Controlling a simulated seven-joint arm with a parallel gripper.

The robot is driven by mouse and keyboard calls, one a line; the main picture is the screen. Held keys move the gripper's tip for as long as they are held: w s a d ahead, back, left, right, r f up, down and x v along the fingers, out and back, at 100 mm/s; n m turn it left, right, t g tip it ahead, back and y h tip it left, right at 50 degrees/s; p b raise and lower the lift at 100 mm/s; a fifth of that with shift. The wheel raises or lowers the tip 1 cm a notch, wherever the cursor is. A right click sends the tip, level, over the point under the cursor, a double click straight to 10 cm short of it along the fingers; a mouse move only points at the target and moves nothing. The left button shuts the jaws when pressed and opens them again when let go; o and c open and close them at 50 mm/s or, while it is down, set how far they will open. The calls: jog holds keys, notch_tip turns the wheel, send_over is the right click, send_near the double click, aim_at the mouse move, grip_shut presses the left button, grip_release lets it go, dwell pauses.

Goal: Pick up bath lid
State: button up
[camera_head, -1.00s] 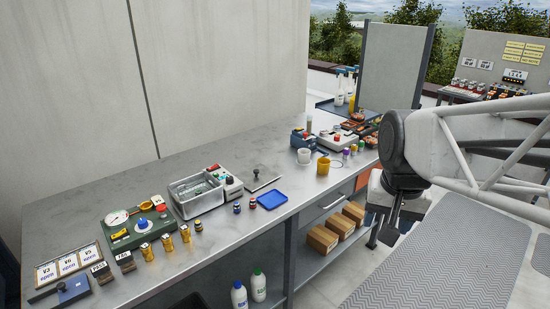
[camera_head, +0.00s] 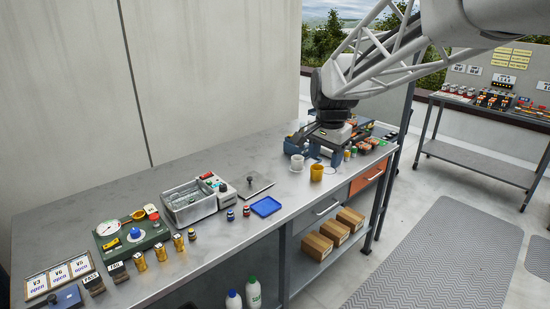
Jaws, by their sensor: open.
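The bath lid (camera_head: 260,190) is a flat grey metal plate with a dark knob on top. It lies on the metal bench, just right of the bath (camera_head: 190,205), an open rectangular metal container with shiny contents, and its attached control unit. My gripper (camera_head: 304,132) is above the far right part of the bench, up and to the right of the lid and apart from it. It is open; its fingertips are small and hard to make out against the equipment behind.
Right of the lid stand a white cup (camera_head: 297,163) and a yellow cup (camera_head: 316,173), with devices behind. A blue tray (camera_head: 266,206) and small jars are in front. A green gauge panel (camera_head: 132,236) is left. The bench behind the bath is clear.

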jog(key=w+a+f+m, duration=0.3)
jog(key=w+a, duration=0.3)
jog(key=w, duration=0.6)
jog(key=m+g, duration=0.1)
jog(key=m, duration=0.5)
send_over(250, 178)
jog(key=f, duration=1.2)
jog(key=d+f, duration=0.1)
jog(key=f, duration=0.5)
jog(key=shift+s+f, duration=0.15)
jog(key=shift+s, duration=0.1)
jog(key=shift+w+a+f+m, duration=0.3)
jog(key=shift+w+a+f, duration=0.05)
jog(key=shift+a+f, duration=0.1)
jog(key=shift+f, duration=0.1)
jog(key=shift+f, duration=1.15)
jog(key=shift+f, duration=0.15)
